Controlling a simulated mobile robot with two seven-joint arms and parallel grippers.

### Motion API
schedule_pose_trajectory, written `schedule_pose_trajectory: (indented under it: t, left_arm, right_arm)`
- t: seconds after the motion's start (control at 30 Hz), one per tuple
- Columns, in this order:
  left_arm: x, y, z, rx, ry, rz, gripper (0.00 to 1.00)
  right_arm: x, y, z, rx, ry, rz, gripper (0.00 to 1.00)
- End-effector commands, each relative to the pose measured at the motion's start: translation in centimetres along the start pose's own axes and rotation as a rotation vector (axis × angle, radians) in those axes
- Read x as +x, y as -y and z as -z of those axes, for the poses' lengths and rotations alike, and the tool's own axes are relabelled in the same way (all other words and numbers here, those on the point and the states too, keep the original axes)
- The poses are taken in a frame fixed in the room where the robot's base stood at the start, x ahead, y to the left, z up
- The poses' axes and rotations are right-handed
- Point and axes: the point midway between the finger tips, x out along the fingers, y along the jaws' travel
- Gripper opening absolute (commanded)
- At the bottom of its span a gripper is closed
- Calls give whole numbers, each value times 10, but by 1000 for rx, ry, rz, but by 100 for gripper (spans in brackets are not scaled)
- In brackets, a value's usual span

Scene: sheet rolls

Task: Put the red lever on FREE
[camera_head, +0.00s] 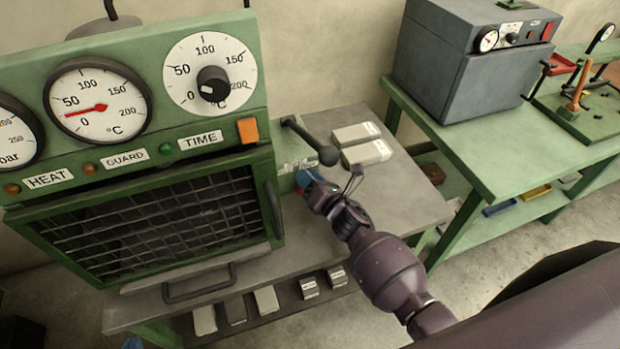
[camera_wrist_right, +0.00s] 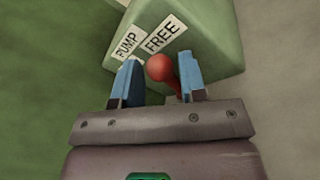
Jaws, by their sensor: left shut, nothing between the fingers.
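The red lever (camera_wrist_right: 160,69), with a round knob, shows in the right wrist view in front of a green box (camera_wrist_right: 212,42). The PUMP label (camera_wrist_right: 128,40) is at left and the FREE label (camera_wrist_right: 162,33) beside it; the knob is just below FREE. My right gripper (camera_wrist_right: 158,82) is open, its blue fingers on either side of the lever, the right finger close to the stem. In the head view my right gripper (camera_head: 308,181) is at the box beside the oven and hides the lever. A tip of my left gripper (camera_head: 133,343) shows at the bottom edge, shut and empty.
A green oven (camera_head: 262,165) with gauges and a mesh door stands at left. A black-knobbed handle (camera_head: 312,140) rises above the box. Pale blocks (camera_head: 366,152) lie on the grey bench (camera_head: 405,205). A grey machine (camera_head: 470,70) stands on the green table at right.

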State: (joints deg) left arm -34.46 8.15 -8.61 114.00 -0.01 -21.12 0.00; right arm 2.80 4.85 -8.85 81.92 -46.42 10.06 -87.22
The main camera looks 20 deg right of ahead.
Motion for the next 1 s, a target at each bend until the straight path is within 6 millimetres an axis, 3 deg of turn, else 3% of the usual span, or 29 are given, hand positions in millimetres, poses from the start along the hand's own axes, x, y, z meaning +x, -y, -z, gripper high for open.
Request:
schedule_pose_trajectory:
  t: [0.03, 0.23, 0.47, 0.8, 1.0]
  left_arm:
    - [0, 0, 0, 0, 0, 0, 0]
    - [0, 0, 0, 0, 0, 0, 0]
    - [2, 0, -4, 0, 1, 0, 0]
    - [15, -3, -34, 0, 20, -2, 0]
    - [17, -4, -38, 0, 24, -2, 0]
  right_arm:
    - [0, 0, 0, 0, 0, 0, 31]
    - [0, 0, 0, 0, 0, 0, 0]
    - [0, 2, 1, 21, 3, -5, 0]
    - [-4, 16, 2, 245, 46, -45, 0]
    - [-4, 16, -1, 295, 55, -54, 0]
